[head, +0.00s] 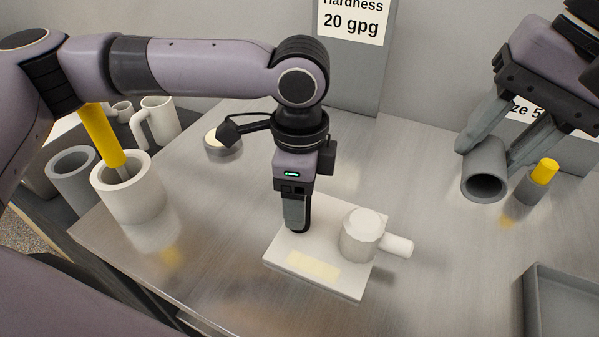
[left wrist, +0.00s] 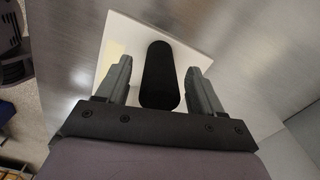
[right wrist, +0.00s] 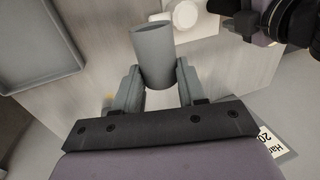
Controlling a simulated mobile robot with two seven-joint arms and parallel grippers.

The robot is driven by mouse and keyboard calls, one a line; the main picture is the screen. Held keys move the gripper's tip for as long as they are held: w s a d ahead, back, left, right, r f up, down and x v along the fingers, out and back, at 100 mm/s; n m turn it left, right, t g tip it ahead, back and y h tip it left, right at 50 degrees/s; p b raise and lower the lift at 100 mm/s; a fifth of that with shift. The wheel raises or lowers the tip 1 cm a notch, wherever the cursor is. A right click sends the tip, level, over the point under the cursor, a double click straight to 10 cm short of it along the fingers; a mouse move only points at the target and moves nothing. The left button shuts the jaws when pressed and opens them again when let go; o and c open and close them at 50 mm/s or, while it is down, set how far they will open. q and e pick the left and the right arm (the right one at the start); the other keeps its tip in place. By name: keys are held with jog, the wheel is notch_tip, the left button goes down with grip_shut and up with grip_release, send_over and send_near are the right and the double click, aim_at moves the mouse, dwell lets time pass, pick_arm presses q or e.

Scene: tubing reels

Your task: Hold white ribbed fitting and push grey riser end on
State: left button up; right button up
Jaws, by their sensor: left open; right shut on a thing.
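The white fitting (head: 358,238) stands on a white plate (head: 320,279), with a short round stub (head: 397,246) pointing right. My left gripper (head: 297,222) points down over the plate, to the left of the fitting and apart from it. It is open, with a dark rounded post (left wrist: 160,75) between its fingers in the left wrist view. My right gripper (head: 485,160) is shut on a grey tube (head: 484,185), the riser, held up to the right of the fitting with its open end towards the camera. The tube (right wrist: 153,55) also shows in the right wrist view.
A yellow-topped grey cylinder (head: 531,186) stands close right of the held tube. A grey tray (head: 560,300) is at the lower right. A white cup (head: 130,195) holding a yellow-handled tool, a grey cup (head: 70,175) and a mug (head: 160,122) stand at left.

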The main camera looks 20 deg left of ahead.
pick_arm(q)
jog(key=shift+f, duration=0.25)
grip_shut()
dwell(0.6)
